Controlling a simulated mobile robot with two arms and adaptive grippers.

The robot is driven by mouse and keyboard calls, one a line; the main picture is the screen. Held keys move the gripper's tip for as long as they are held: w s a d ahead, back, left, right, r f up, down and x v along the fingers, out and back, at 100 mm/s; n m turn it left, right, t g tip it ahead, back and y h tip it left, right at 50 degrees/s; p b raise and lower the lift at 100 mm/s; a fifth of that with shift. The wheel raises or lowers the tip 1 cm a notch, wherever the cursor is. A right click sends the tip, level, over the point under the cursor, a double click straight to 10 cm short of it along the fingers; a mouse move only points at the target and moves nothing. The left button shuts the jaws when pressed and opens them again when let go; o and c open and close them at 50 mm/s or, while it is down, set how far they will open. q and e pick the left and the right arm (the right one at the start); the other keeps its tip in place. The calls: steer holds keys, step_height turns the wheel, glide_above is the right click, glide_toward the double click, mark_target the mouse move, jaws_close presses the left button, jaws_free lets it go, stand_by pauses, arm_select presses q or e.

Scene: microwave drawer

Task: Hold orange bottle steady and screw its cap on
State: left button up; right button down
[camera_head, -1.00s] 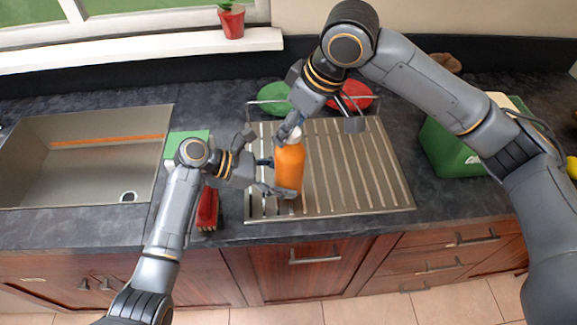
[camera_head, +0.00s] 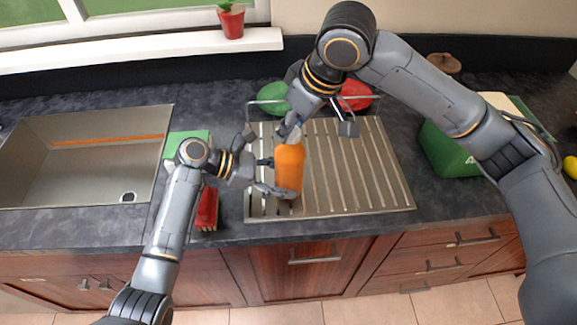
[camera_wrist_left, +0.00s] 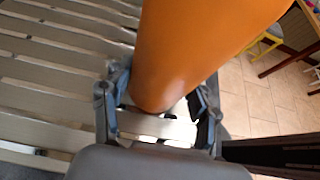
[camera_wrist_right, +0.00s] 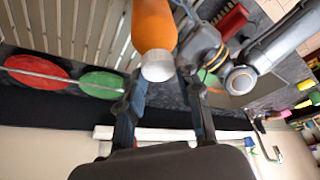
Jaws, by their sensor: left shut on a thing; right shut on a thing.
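The orange bottle (camera_head: 289,168) stands upright on the ribbed steel drainboard. My left gripper (camera_head: 268,174) is shut on it low down. In the left wrist view the orange bottle (camera_wrist_left: 190,45) passes between the fingers of my left gripper (camera_wrist_left: 160,95). My right gripper (camera_head: 293,128) is above the bottle, shut on the pale silver cap (camera_head: 294,136) at its top. In the right wrist view the cap (camera_wrist_right: 158,66) is at the bottle's end, between the fingertips of my right gripper (camera_wrist_right: 162,78). The cap's thread is hidden.
The drainboard (camera_head: 375,190) lies under the bottle. Green (camera_head: 273,97) and red (camera_head: 356,95) plates stand behind it. A sink (camera_head: 85,165) is at the left, with a red item (camera_head: 207,208) between sink and drainboard. A green box (camera_head: 450,150) stands at the right.

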steer(key=m+h, duration=0.1)
steer(key=m, duration=0.2)
steer(key=m+t+h, duration=0.1)
steer(key=m, duration=0.3)
steer(key=shift+s+a+h, duration=0.15)
steer(key=shift+h, duration=0.15)
steer(key=m+h, duration=0.1)
steer(key=m, duration=0.3)
steer(key=shift+h, duration=0.3)
steer(key=c, duration=1)
jaws_free()
steer(key=shift+d, duration=0.25)
steer(key=shift+a, duration=0.1)
steer(key=shift+r, duration=2.5)
